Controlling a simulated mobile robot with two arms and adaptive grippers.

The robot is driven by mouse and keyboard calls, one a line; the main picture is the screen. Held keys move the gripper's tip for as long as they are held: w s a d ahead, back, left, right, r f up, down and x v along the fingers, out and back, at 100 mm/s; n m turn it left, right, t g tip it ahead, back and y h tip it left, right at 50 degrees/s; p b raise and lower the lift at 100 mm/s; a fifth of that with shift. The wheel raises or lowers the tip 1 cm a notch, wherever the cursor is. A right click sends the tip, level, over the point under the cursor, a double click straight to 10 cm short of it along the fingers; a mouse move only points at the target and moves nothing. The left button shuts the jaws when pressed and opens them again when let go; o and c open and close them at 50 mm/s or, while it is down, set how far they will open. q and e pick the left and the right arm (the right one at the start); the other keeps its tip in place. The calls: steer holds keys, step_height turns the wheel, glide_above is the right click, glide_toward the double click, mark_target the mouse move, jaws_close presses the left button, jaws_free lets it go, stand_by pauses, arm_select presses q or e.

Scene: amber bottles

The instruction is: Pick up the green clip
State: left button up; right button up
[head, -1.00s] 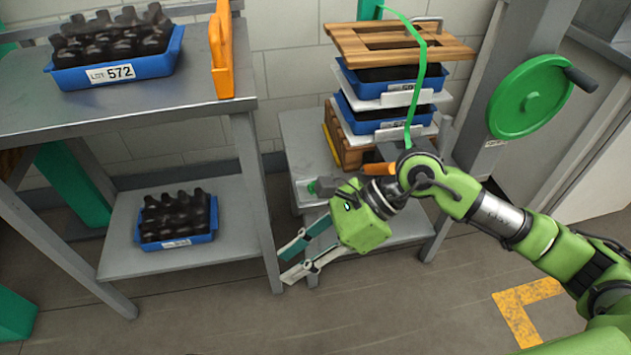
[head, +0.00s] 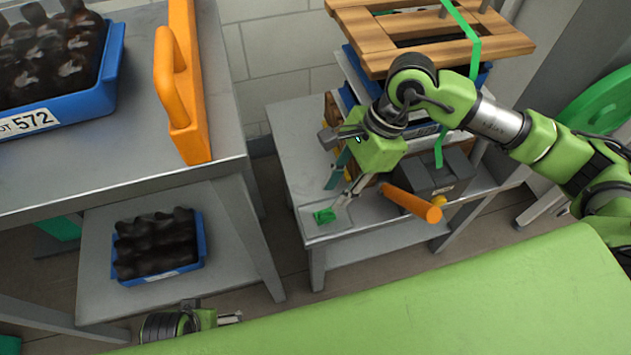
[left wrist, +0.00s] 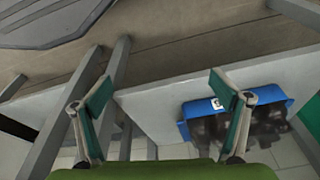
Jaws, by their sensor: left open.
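The green clip (head: 324,216) lies in a shallow grey tray (head: 312,232) at the front left corner of the grey cart. My right gripper (head: 335,194) points down just behind and above the clip, its two fingers apart and nothing between them. I cannot tell whether a fingertip touches the tray. My left gripper (head: 236,318) is low at the bottom of the head view, far from the clip. In the left wrist view it (left wrist: 160,92) is open and empty.
An orange cylinder (head: 412,203) sticks out at the cart's front, right of the tray. Strapped blue crates and a wooden pallet (head: 430,35) stand behind my right gripper. The left bench (head: 130,160) holds a blue bottle crate (head: 100,95) and an orange handle (head: 183,90); another crate (head: 200,240) sits below.

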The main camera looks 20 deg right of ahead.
mark_target(323, 212)
steer(key=shift+w, duration=0.2)
steer(key=shift+a+f, duration=0.15)
steer(key=shift+f, duration=0.2)
steer(key=x, duration=0.5)
steer(key=shift+s+f+b, duration=0.1)
steer(key=shift+f+b, duration=0.2)
steer(key=shift+b, duration=0.1)
steer(key=shift+a+f, duration=0.1)
steer(key=shift+f, duration=0.35)
arm_select(q)
steer(key=r, duration=0.3)
steer(key=shift+w+r, duration=0.15)
steer(key=shift+w, duration=0.25)
arm_select(e)
jaws_close()
